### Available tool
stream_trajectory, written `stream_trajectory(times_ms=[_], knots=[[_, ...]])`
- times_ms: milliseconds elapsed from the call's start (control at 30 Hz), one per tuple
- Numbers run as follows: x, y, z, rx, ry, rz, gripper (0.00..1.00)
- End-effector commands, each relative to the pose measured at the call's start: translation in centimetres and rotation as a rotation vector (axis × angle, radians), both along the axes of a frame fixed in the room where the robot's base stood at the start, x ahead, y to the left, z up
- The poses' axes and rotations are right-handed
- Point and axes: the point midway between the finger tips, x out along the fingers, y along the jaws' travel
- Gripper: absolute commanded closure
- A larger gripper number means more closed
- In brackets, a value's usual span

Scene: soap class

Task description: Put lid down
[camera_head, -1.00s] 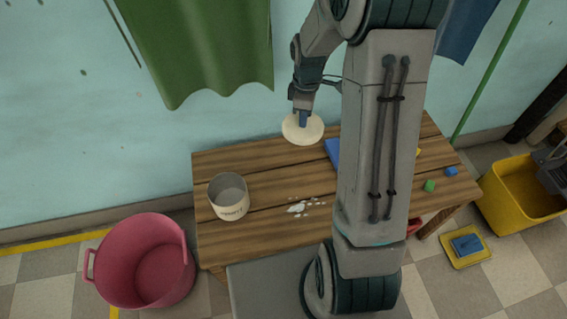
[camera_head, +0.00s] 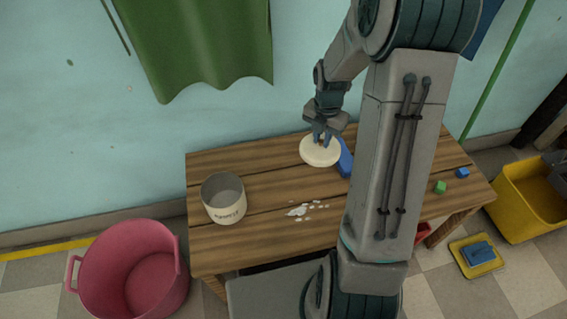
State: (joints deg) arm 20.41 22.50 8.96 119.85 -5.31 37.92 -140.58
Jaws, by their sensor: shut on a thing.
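The round cream lid (camera_head: 320,152) is at the back of the wooden table, beside a blue object. My gripper (camera_head: 321,138) is shut on the lid from above, at its top middle. The lid looks level and low over the table top; I cannot tell whether it touches the wood. The open grey canister (camera_head: 224,198) with a cream label stands upright on the left part of the table, apart from the lid.
The blue object (camera_head: 345,160) is partly hidden by my arm. White bits (camera_head: 299,211) lie mid-table. Small green (camera_head: 440,187) and blue (camera_head: 462,172) blocks lie at right. A pink tub (camera_head: 130,275) and yellow bucket (camera_head: 528,205) stand on the floor. Wood between canister and lid is clear.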

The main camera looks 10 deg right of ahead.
Motion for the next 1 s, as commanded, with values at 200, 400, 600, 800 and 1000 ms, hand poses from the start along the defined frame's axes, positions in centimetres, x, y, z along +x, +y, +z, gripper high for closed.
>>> stream_trajectory(times_ms=[200, 400, 600, 800, 1000], knots=[[0.7, 1.0, -1.3, 0.001, 0.0, 0.049, 1.0], [3.1, 4.6, -4.1, 0.001, 0.001, 0.05, 1.0], [5.5, 8.0, -6.5, 0.0, 0.0, 0.048, 1.0], [6.6, 9.4, -7.3, 0.0, 0.0, 0.042, 1.0], [6.6, 9.4, -9.4, 0.0, 0.001, 0.041, 1.0]])
